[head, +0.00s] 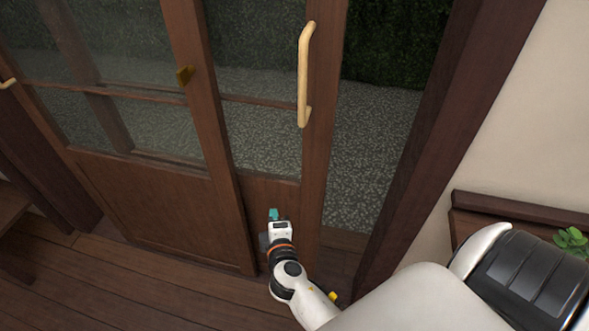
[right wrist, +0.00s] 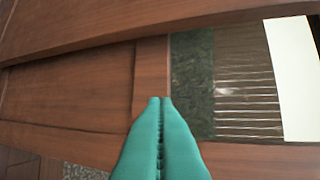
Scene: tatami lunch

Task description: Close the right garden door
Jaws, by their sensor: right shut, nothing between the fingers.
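The right garden door (head: 315,150) is a brown wooden sliding panel with glass in its upper part. Its pale vertical handle (head: 305,75) is on its right stile. A gap showing gravel and hedge lies between this stile and the dark door post (head: 430,150), so the door stands partly open. My right gripper (head: 273,214) is low in front of the door's lower panel, below the handle. Its teal fingers (right wrist: 160,140) are pressed together with nothing between them in the right wrist view, close to brown wood. Whether they touch it is unclear. My left gripper is out of view.
A dark wooden ledge (head: 505,208) and a green plant (head: 571,240) are at right, beside my right arm.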

